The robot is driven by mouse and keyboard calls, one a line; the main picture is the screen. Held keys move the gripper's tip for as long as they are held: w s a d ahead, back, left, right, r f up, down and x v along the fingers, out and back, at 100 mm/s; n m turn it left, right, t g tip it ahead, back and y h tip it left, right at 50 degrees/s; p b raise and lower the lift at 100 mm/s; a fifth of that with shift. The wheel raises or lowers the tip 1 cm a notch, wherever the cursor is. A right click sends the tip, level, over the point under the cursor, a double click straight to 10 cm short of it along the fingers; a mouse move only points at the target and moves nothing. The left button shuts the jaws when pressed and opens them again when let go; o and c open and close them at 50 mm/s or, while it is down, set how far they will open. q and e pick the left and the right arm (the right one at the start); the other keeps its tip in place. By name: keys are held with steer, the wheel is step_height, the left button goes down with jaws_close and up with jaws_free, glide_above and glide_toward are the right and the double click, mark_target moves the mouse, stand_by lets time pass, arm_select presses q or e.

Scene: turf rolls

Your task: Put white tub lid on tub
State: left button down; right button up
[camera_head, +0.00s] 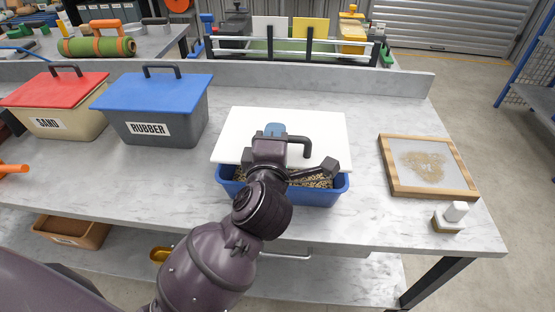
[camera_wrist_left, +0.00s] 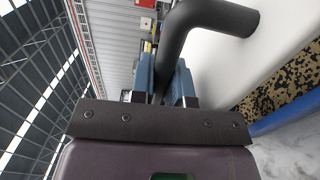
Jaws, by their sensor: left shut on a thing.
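The white lid (camera_head: 323,130) with a dark handle (camera_head: 299,141) is over the back part of the blue tub (camera_head: 320,197). The tub's speckled contents (camera_head: 318,180) show along its front, uncovered. My left gripper (camera_head: 275,130) is over the lid and shut on its handle. The left wrist view shows the dark handle (camera_wrist_left: 215,15) between the blue fingers (camera_wrist_left: 164,82), with the white lid (camera_wrist_left: 285,35) beside it and the contents (camera_wrist_left: 285,92) below. I cannot tell whether the lid touches the tub's rim. My right gripper is not in view.
A tub labelled RUBBER (camera_head: 165,128) with a blue lid and a SAND tub (camera_head: 62,123) with a red lid stand at the left. A wooden-framed tray (camera_head: 387,165) and a small white-topped brush-like item (camera_head: 450,217) lie at the right. Counter between is clear.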

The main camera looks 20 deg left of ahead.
arm_select(q)
step_height(320, 180, down, 6)
steer(key=shift+b, duration=1.15)
steer(key=shift+r, duration=0.1)
steer(key=c, duration=1.1)
jaws_free()
